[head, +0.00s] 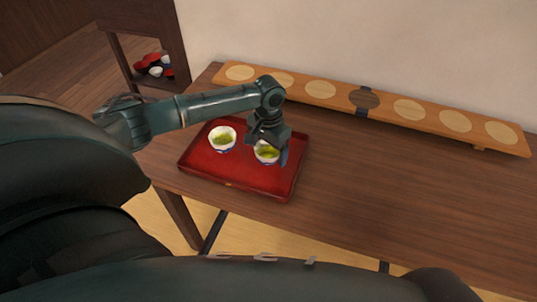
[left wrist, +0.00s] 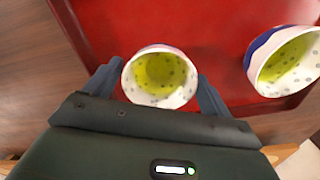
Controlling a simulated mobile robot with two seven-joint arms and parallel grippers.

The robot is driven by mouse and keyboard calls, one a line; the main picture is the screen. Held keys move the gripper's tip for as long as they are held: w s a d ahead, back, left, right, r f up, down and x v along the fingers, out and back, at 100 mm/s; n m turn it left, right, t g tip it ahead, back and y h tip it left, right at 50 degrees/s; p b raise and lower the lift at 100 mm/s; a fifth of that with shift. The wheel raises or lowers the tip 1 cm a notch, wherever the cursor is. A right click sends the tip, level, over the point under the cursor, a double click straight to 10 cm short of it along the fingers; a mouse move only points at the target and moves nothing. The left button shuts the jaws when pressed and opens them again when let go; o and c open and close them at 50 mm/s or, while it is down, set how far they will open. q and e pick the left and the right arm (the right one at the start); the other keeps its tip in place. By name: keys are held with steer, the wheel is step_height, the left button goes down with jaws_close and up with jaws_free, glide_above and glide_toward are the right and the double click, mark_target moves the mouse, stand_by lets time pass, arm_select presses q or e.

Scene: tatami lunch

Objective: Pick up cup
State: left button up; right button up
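Two white cups with a blue pattern and green contents stand on a red tray (head: 240,186). My left gripper (head: 268,145) is lowered over the right-hand cup (head: 265,153), one finger on each side of it. In the left wrist view this cup (left wrist: 160,78) sits between the spread fingers, very close to both. I see no clear grip on it. The cup is upright and partly hidden by the gripper in the head view. The other cup (head: 222,139) stands to its left; it also shows at the right in the left wrist view (left wrist: 284,60). My right gripper is not in view.
The tray lies on a brown wooden table (head: 400,190). A long raised wooden board (head: 385,108) with round pale inlays runs along the back by the wall. The table's right side is clear. Red and white bowls (head: 155,66) sit on a shelf at the back left.

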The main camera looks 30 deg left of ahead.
arm_select(q)
steer(key=c, duration=0.9)
steer(key=shift+o, duration=0.2)
steer(key=shift+r, duration=0.1)
